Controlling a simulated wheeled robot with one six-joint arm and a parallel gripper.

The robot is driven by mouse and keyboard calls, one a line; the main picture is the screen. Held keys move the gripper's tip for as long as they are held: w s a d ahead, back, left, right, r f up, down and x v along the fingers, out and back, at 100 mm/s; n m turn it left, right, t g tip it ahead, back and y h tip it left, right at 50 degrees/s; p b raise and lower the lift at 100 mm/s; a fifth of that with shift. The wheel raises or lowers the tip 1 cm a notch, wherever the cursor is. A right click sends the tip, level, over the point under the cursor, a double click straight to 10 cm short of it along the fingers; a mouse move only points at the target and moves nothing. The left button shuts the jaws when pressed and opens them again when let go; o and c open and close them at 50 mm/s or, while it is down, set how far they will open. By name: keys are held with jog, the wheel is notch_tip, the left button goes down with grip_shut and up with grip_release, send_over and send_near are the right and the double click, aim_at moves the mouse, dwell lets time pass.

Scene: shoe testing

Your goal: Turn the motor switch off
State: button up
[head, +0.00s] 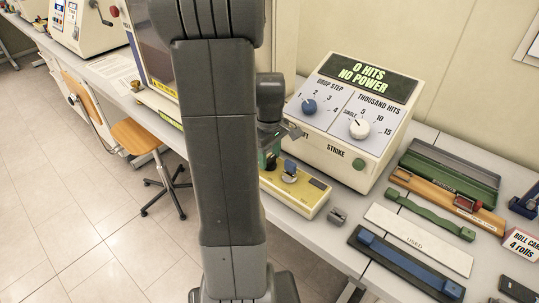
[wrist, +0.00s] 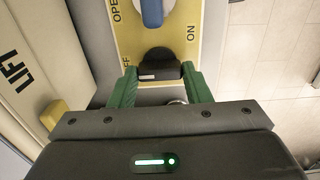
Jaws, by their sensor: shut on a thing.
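The motor switch appears to be the black knob (wrist: 160,66) on a yellow panel (wrist: 183,28), between printing that ends in "FF" at left and "ON" at right in the wrist view. A short white mark shows at the knob's lower left. My gripper (wrist: 159,76) has its green fingers on either side of the knob, shut on it. In the head view the yellow control box (head: 313,197) lies on the bench, and my gripper (head: 271,161) is at its far left end, mostly hidden by my arm.
A blue knob (wrist: 152,12) sits above the black one in the wrist view. The cream tester (head: 352,115) reads "0 HITS NO POWER" and stands behind the box.

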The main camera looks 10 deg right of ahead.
aim_at(269, 159)
dwell(0.3)
jog(key=o, duration=1)
notch_tip(269, 159, up, 14)
jog(key=shift+f, duration=0.1)
notch_tip(269, 159, down, 14)
jog(key=shift+r, duration=0.1)
dwell(0.4)
jog(key=shift+r, duration=0.1)
